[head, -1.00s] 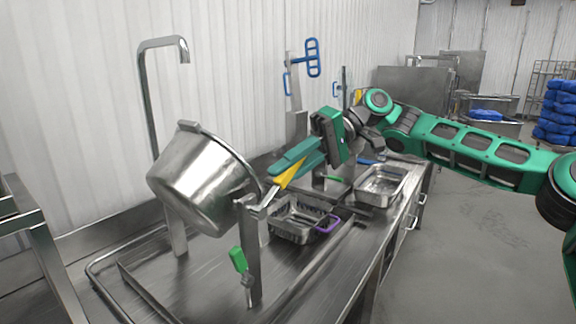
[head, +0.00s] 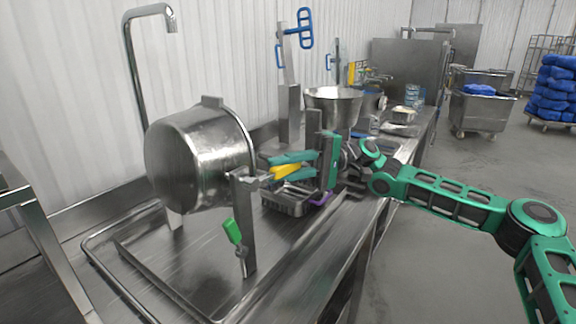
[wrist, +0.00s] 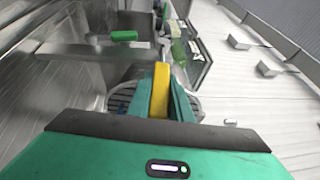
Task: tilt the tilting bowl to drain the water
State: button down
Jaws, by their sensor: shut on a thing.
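The tilting bowl (head: 190,160) is a large shiny steel bowl hung on a steel post (head: 243,225) at the left. It is tipped far over, nearly on its side, with its rim toward the right. Its inside is hidden, and I cannot see any water. My gripper (head: 274,171) is shut on the bowl's yellow lever (head: 289,171), beside the rim. In the wrist view, the lever (wrist: 160,92) stands between my two teal fingers.
A steel basin (head: 140,250) lies under the bowl. A green handle (head: 232,231) hangs on the post. A steel basket (head: 285,203) with a purple handle sits below my gripper.

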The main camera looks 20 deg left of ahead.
jog(key=shift+a+f, duration=0.15)
jog(key=c, duration=1.6)
grip_release()
jog(key=v, duration=1.1)
jog(key=shift+f, duration=0.15)
jog(key=shift+s, duration=0.1)
